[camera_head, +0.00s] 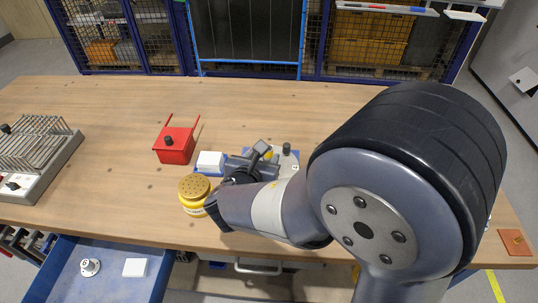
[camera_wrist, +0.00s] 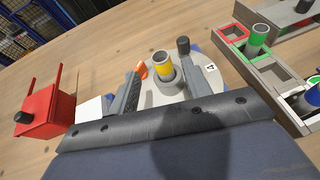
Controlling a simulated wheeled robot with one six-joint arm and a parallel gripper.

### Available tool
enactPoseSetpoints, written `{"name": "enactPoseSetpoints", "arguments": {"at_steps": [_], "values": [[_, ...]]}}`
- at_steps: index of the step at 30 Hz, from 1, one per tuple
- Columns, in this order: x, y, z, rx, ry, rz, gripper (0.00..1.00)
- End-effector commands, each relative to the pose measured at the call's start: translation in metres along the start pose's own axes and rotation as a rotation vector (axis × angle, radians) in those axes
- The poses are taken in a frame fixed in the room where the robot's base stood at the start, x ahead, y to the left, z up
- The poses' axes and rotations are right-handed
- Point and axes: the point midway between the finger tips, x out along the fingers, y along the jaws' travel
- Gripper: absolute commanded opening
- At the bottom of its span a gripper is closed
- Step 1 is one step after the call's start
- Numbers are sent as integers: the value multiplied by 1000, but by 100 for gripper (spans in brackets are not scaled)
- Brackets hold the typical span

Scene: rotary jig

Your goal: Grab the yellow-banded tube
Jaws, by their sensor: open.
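The yellow-banded tube (camera_wrist: 163,68) stands in a round grey holder on the rotary jig's pale plate (camera_wrist: 208,82) in the wrist view. A bit of yellow, likely the tube (camera_head: 268,155), shows beside my gripper in the head view, mostly hidden. My gripper (camera_wrist: 166,63) is open, with one finger to each side of the tube in the wrist view and visible gaps between. I cannot tell how far down the fingers reach. A dark knob (camera_wrist: 183,46) stands at the plate's far side, near a "4" label. A small orange part (camera_wrist: 141,69) shows by the left finger.
A red box (camera_head: 174,146) with two upright arms and a white block (camera_head: 210,161) are to the left. A yellow-lidded jar (camera_head: 194,192) stands close to my arm. A rack with green-ringed (camera_wrist: 259,39) and blue tubes is at right in the wrist view. The far table is clear.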

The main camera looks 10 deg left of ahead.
Motion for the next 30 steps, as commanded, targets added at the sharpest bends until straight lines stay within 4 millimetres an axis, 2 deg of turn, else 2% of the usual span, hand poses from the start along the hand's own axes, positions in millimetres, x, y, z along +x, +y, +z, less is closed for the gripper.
{"name": "enactPoseSetpoints", "arguments": {"at_steps": [4,12,21,30], "values": [[12,-1,-1,-1,1,-2,47],[49,-4,-4,1,0,-3,47],[55,-3,-4,1,0,1,47],[54,-3,-4,1,0,0,23]]}}
